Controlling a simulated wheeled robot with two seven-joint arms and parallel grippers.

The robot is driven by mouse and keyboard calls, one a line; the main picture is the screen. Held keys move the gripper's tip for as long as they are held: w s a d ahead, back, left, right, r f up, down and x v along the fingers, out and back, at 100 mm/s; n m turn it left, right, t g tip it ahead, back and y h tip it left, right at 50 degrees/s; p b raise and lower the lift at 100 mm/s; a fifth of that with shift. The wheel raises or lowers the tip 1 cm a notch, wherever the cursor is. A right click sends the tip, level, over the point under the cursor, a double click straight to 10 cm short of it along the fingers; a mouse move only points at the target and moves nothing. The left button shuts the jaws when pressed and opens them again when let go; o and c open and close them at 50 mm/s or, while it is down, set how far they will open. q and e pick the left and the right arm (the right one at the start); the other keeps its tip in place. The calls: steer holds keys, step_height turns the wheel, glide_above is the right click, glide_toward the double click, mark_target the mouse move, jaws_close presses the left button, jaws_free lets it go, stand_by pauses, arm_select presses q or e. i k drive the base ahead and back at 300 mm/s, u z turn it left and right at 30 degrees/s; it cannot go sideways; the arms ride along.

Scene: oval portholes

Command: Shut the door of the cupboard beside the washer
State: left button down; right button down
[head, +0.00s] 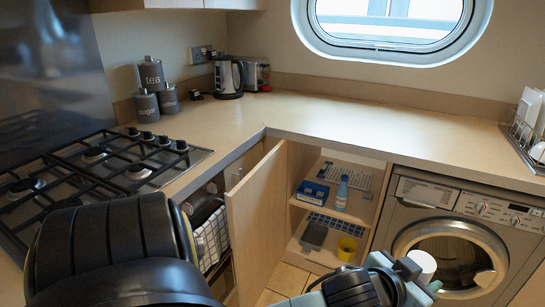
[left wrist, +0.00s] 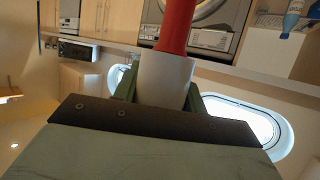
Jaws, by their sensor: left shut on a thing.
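The cupboard door (head: 257,220) is a pale wood panel standing open, swung out from the left side of the cupboard (head: 335,205). The cupboard is left of the silver washer (head: 455,240), and its two shelves show. My left gripper (head: 420,276) is low in front of the washer, right of the door and apart from it. It is shut on a white cylindrical thing (head: 423,262), which in the left wrist view (left wrist: 166,80) has a long red part (left wrist: 176,25) beyond it. My right gripper is not in view.
A hob (head: 100,165) is at the left. The corner worktop is mostly clear.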

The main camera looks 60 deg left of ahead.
mark_target(257, 207)
steer(key=i, duration=0.65)
steer(key=u, duration=2.3)
